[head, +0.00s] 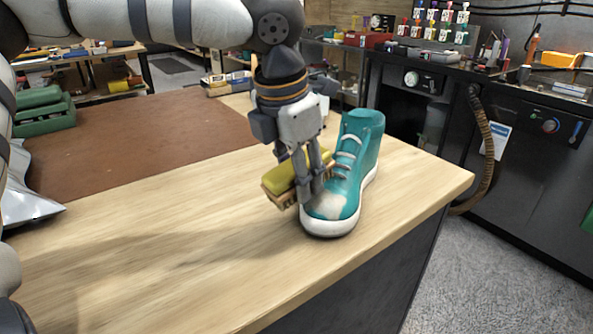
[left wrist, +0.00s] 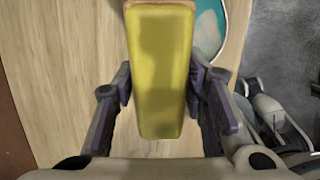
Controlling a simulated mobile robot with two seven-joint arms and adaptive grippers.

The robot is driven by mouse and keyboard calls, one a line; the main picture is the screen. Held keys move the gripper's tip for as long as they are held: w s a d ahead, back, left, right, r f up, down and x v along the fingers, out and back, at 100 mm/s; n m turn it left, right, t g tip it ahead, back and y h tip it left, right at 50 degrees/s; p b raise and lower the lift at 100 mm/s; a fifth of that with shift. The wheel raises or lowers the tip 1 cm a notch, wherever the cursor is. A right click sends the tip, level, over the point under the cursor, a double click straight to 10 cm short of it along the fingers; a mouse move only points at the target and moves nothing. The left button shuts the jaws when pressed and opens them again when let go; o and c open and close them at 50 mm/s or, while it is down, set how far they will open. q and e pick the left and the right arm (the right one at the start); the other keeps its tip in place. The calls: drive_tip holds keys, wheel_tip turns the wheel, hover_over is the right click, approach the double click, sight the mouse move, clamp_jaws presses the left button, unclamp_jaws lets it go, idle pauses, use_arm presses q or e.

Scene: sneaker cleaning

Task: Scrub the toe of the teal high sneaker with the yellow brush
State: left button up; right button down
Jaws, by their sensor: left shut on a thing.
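The teal high sneaker (head: 362,150) stands upright on the wooden table near its right edge, with its toe facing the front. A pale, whitish patch shows on its toe (head: 328,205). My left gripper (head: 306,190) is shut on the yellow brush (head: 284,178) and holds it just left of the sneaker's toe. In the left wrist view the yellow brush (left wrist: 162,70) lies between the two fingers, with part of the teal sneaker (left wrist: 207,28) at the top right. I cannot tell whether the brush touches the shoe.
A dark workbench (head: 520,150) with a hanging hose (head: 486,150) stands behind at the right.

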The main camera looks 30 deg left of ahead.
use_arm(q)
drive_tip(key=shift+x, duration=1.05)
drive_tip(key=shift+w+d+r, duration=0.1)
drive_tip(key=shift+d, duration=1.9)
drive_tip(key=shift+w+d+r, duration=0.1)
drive_tip(key=shift+d, duration=1.9)
drive_tip(key=shift+s+a+f, duration=0.1)
drive_tip(key=shift+a, duration=1.9)
drive_tip(key=shift+s+a+f, duration=0.1)
drive_tip(key=shift+a, duration=1.95)
drive_tip(key=shift+v, duration=3.05)
